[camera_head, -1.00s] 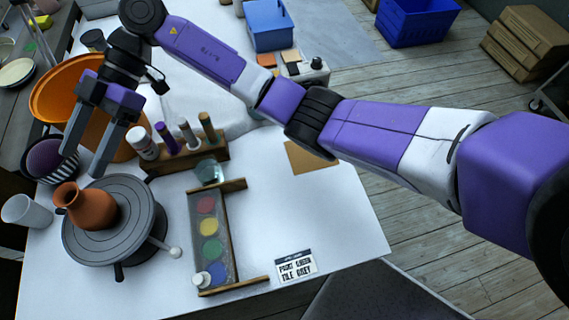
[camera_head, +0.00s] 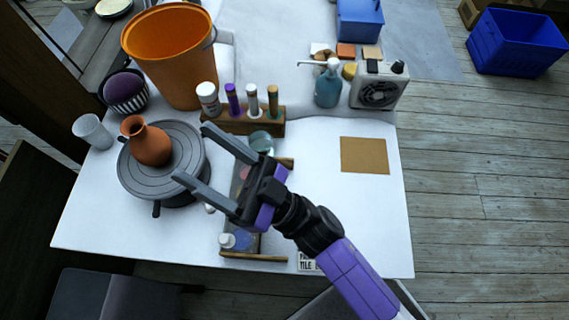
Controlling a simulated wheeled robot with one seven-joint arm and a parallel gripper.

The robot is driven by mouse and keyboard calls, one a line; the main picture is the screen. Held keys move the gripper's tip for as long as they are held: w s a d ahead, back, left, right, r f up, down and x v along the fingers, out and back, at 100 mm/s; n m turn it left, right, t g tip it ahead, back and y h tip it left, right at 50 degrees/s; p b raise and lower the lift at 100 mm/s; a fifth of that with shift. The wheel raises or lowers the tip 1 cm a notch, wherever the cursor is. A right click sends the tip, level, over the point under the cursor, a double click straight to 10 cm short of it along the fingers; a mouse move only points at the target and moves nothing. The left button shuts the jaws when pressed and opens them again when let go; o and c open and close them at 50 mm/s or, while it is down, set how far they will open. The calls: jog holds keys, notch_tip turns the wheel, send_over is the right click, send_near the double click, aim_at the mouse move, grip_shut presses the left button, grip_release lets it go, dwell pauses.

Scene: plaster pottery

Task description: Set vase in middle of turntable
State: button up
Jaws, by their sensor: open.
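The terracotta vase (camera_head: 148,142) stands upright on the round grey turntable (camera_head: 165,183), toward the turntable's upper left and off its middle. Nothing holds the vase. My gripper (camera_head: 190,154) is open and empty, its two fingers pointing left toward the turntable. In the picture its fingertips overlap the turntable's right edge, to the right of the vase. I cannot tell how high the fingers are above the turntable.
A wooden rack (camera_head: 238,124) with several bottles and an orange bucket (camera_head: 172,66) stand behind the turntable. A white cup (camera_head: 93,131) is at its left. A paint tray lies partly hidden under my gripper. Bare table surrounds the brown card (camera_head: 365,156).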

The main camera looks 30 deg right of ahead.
jog(key=s+d+f+m+g+h, duration=0.2)
jog(key=s+d+f+h, duration=0.4)
jog(key=s, duration=0.4)
jog(key=s+d+f+m+g+h, duration=0.3)
jog(key=s+d+f+g+h, duration=0.1)
jog(key=s+d+h, duration=0.4)
jog(key=s+d+f, duration=0.1)
jog(key=s+d, duration=0.1)
jog(key=s, duration=0.1)
jog(key=shift+d+f+m+g+h, duration=0.15)
jog(key=shift+f+m+g+h, duration=0.15)
jog(key=shift+f+g, duration=0.1)
